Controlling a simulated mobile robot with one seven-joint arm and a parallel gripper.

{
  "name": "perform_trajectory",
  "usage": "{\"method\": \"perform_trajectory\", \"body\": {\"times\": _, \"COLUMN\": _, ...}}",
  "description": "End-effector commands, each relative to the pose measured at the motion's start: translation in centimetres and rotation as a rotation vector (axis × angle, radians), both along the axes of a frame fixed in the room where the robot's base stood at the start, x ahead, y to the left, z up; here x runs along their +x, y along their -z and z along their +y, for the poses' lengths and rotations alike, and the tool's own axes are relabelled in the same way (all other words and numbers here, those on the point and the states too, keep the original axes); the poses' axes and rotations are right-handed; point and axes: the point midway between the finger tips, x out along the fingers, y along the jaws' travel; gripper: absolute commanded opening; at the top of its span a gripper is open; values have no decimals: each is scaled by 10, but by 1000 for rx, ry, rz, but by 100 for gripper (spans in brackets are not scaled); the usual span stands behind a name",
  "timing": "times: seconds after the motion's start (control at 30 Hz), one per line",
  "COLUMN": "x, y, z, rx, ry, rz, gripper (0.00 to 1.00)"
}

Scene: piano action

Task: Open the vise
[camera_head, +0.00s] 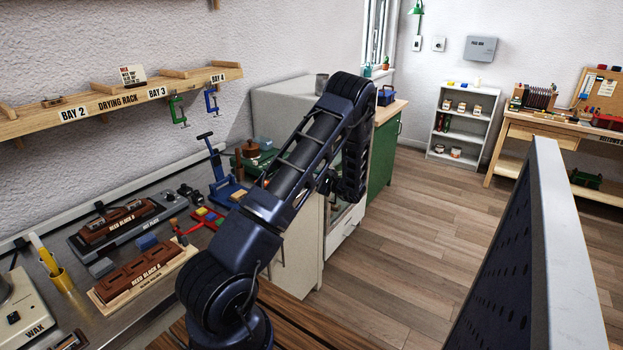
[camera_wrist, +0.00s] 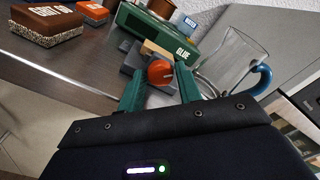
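In the wrist view, a round red-orange knob (camera_wrist: 160,72) sits in front of a dark grey block-like body (camera_wrist: 133,60), which looks like the vise. A tan strip (camera_wrist: 157,49) lies just behind the knob. My gripper (camera_wrist: 159,80) points at it with two teal fingers spread apart, one on each side of the knob. I see no clear grip on the knob, and contact cannot be told. The vise jaws are not clear. In the head view my arm crosses the middle, and my fingertips and the vise cannot be made out.
In the wrist view, a green GLUE box (camera_wrist: 157,33) stands behind the knob, and a glass mug (camera_wrist: 229,62) with a blue handle stands close on the right. In the head view, open wooden floor (camera_head: 425,215) lies right of my arm.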

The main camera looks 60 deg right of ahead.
Motion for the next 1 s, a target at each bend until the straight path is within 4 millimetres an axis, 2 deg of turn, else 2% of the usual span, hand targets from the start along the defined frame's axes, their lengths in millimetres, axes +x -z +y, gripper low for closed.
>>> {"method": "perform_trajectory", "body": {"times": 0.03, "x": 0, "y": 0, "z": 0, "rx": 0, "ry": 0, "rz": 0, "gripper": 45}}
{"method": "perform_trajectory", "body": {"times": 0.07, "x": 0, "y": 0, "z": 0, "rx": 0, "ry": 0, "rz": 0, "gripper": 49}}
{"method": "perform_trajectory", "body": {"times": 0.53, "x": 0, "y": 1, "z": 1, "rx": 40, "ry": -1, "rz": 1, "gripper": 49}}
{"method": "perform_trajectory", "body": {"times": 1.0, "x": 0, "y": 1, "z": 0, "rx": 403, "ry": 0, "rz": 0, "gripper": 49}}
